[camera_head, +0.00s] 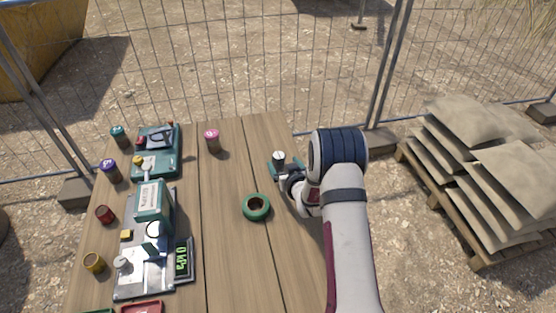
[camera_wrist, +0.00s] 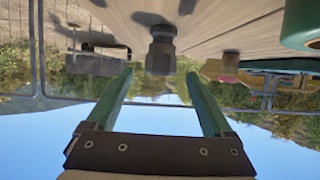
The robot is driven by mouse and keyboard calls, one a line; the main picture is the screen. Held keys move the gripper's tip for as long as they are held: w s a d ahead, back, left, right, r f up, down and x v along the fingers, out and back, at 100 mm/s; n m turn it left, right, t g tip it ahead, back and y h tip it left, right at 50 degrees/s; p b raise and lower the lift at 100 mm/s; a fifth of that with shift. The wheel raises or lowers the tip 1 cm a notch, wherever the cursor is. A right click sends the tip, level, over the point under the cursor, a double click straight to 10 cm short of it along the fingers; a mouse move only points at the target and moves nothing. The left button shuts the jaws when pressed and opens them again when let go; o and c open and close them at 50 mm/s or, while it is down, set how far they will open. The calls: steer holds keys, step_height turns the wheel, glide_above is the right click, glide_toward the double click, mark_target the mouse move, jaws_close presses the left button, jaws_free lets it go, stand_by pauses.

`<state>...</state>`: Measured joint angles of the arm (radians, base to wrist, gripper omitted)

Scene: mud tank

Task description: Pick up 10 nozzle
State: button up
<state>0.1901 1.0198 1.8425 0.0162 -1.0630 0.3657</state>
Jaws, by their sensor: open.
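A nozzle with a pale top (camera_head: 279,156) and a dark body stands near the table's right edge, at my gripper. It also shows in the wrist view as a dark, hex-shaped nozzle (camera_wrist: 161,52), centred at the fingertips. My gripper (camera_head: 280,165) is open with its two teal fingers (camera_wrist: 159,74) either side of the nozzle's line, with visible gaps. I cannot tell how far the nozzle reaches between them. Other nozzles stand apart: pink (camera_head: 212,135), teal (camera_head: 119,131), purple (camera_head: 108,167), red (camera_head: 104,214) and yellow (camera_head: 94,262). The number 10 is not readable on any.
A green ring (camera_head: 257,207) lies left of my arm on the wooden table (camera_head: 226,255). A metal-plated rig (camera_head: 131,286) with a kPa display (camera_head: 182,262) and a green case (camera_head: 168,163) fill the left. Wire fencing stands behind; sandbags (camera_head: 480,122) lie at right.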

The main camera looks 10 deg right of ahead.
mark_target(277, 156)
steer(key=x, duration=0.8)
steer(key=shift+s+a+f, duration=0.1)
steer(key=shift+f, duration=0.05)
jaws_close()
